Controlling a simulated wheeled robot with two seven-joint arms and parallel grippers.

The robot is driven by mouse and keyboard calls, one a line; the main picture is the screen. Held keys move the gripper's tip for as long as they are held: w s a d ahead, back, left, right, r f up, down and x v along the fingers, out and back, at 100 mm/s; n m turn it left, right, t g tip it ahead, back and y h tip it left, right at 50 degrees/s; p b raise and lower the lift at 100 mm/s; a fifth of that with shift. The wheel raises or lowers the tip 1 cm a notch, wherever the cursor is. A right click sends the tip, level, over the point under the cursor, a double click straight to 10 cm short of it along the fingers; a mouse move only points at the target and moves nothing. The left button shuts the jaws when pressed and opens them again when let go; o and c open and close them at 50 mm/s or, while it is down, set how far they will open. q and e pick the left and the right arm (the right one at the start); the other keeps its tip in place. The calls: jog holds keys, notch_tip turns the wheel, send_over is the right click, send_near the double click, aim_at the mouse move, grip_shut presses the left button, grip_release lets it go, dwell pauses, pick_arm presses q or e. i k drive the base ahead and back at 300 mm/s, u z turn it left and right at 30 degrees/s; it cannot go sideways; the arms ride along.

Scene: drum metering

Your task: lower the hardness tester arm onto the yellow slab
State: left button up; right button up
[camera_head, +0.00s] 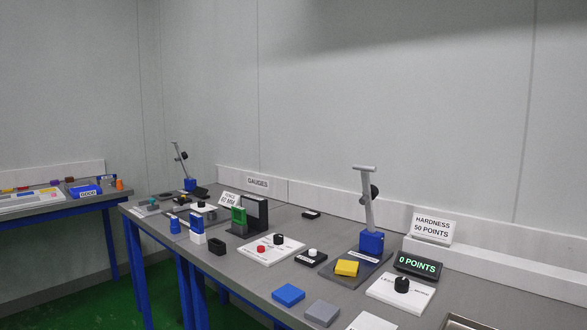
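The hardness tester arm (368,200) stands raised, nearly upright, from a blue block (371,242) on a dark base plate (374,262). It has a grey crossbar at its top and a dark round part on its side. The yellow slab (346,268) lies on the same base plate, in front of the blue block. The raised arm is clear of the slab. A display (418,266) beside the tester reads "0 POINTS". Neither of my grippers shows in the head view.
A blue slab (288,294) and a grey slab (322,312) lie in front of the tester. A white plate with a black knob (401,285) is to its right. A sign (433,226) reads "HARDNESS 50 POINTS". Gauges and blocks crowd the bench further left.

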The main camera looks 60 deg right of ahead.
aim_at(369, 192)
jog(key=u, duration=0.05)
jog(key=i, duration=0.9)
jog(key=z, duration=2.6)
